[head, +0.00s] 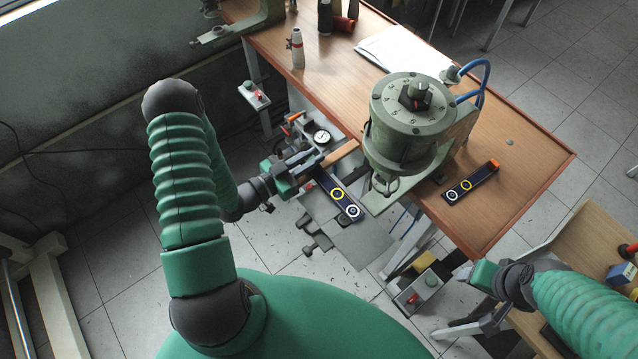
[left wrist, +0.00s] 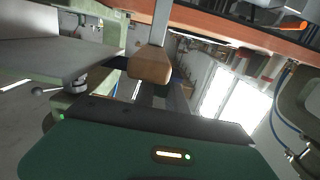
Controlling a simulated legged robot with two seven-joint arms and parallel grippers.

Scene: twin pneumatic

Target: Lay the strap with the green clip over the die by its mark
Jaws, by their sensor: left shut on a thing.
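A dark blue strap (head: 338,196) with a yellow ring and a white ring slants down to the right from my left gripper (head: 313,167) in the head view. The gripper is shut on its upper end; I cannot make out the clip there. A similar strap (head: 468,185) with an orange clip (head: 494,163) lies on the table. The green press (head: 403,125) stands between the two straps. I cannot clearly make out a die or its mark. In the left wrist view, a wooden handle (left wrist: 150,66) shows just past the jaws. My right gripper (head: 473,273) is at lower right, its jaws unclear.
The wooden table (head: 540,160) has a bare stretch to the right of the press. White papers (head: 395,45) and a white bottle (head: 297,48) are farther back. The wooden handle (head: 340,153) juts out beside my left jaws. A blue hose (head: 487,75) loops behind the press.

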